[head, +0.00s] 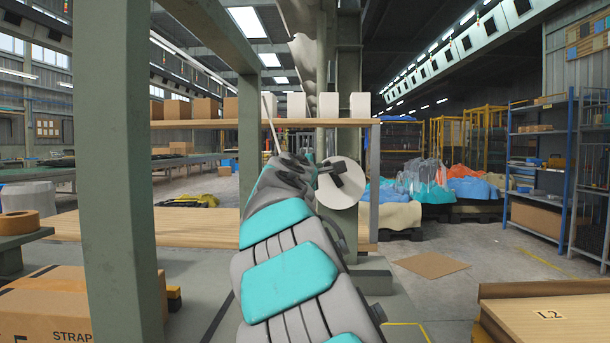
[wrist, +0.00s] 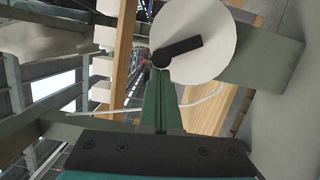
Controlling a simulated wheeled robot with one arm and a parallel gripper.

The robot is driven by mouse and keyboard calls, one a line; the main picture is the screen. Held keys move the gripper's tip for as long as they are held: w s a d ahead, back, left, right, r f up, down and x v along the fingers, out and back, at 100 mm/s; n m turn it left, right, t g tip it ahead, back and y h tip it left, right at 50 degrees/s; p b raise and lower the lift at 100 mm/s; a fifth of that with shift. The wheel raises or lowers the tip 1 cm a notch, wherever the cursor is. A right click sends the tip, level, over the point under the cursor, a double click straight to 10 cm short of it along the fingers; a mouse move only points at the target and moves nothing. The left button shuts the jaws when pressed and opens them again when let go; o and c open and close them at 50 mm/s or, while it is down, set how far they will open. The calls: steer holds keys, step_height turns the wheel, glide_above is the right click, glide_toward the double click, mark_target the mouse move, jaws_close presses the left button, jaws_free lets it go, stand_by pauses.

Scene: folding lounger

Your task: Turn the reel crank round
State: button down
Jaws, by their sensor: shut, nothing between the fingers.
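The reel is a white round disc (wrist: 195,38) in the wrist view, and it also shows in the head view (head: 345,192) at the end of my arm. Its crank is a dark bar (wrist: 182,50) lying across the disc face, with a round dark end (wrist: 162,59) at the lower left near the disc's edge. My gripper (wrist: 161,72), with green fingers, is shut and empty. Its fingertips are just below the crank's round end; I cannot tell whether they touch it. In the head view, my arm partly hides the disc's left side.
A green post (head: 118,170) stands close on the left. A wooden shelf (head: 210,124) with boxes runs behind the arm. A thin pale cord (wrist: 205,97) passes by the fingers in the wrist view. A cardboard box (head: 50,305) is at lower left. Floor at right is partly clear.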

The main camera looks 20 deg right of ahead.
steer(key=d+m, duration=0.1)
steer(key=m, duration=0.1)
steer(key=d+r+m, duration=0.1)
steer(key=m, duration=0.1)
steer(key=s+r+m+g+y, duration=0.1)
steer(key=m, duration=0.1)
steer(key=shift+s+d+r+m, duration=0.1)
steer(key=shift+d+m, duration=0.3)
steer(key=shift+s+d+r+m+y, duration=0.15)
steer(key=shift+d+m+y, duration=0.1)
steer(key=shift+d+m, duration=0.15)
steer(key=shift+s+d+r+m+y, duration=0.1)
steer(key=shift+d+m+y, duration=0.2)
steer(key=shift+m, duration=0.2)
steer(key=shift+s+d, duration=0.35)
steer(key=shift+d, duration=0.35)
steer(key=shift+d, duration=0.15)
steer(key=v, duration=0.8)
steer(key=shift+b, duration=0.45)
